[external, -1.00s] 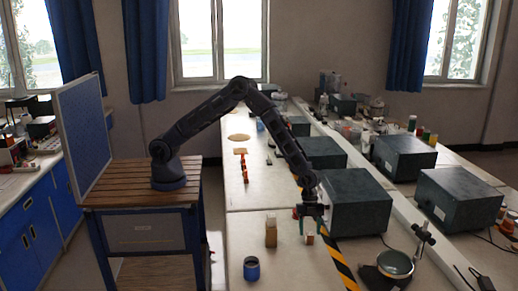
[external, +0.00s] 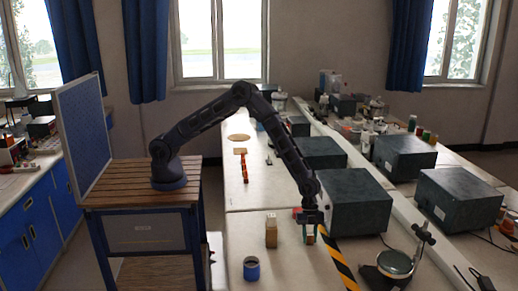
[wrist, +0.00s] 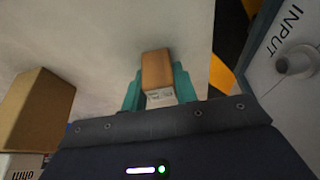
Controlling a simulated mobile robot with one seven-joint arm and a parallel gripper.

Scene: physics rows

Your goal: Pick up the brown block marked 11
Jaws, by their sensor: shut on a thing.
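A small brown block (wrist: 156,68) with a white label on its near end sits between the two teal fingers of my gripper (wrist: 157,88) in the wrist view. The marking on the label is too small to read. In the external view my gripper (external: 310,230) points down at the table's near part, shut on this block (external: 310,239). The block is at or close to the table top; I cannot tell whether it touches.
A taller brown block (external: 271,233) stands just left of my gripper; it also shows in the wrist view (wrist: 38,105). A blue cup (external: 251,269) is nearer the front. A dark box (external: 355,200) stands close on the right, beside yellow-black tape (external: 338,265).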

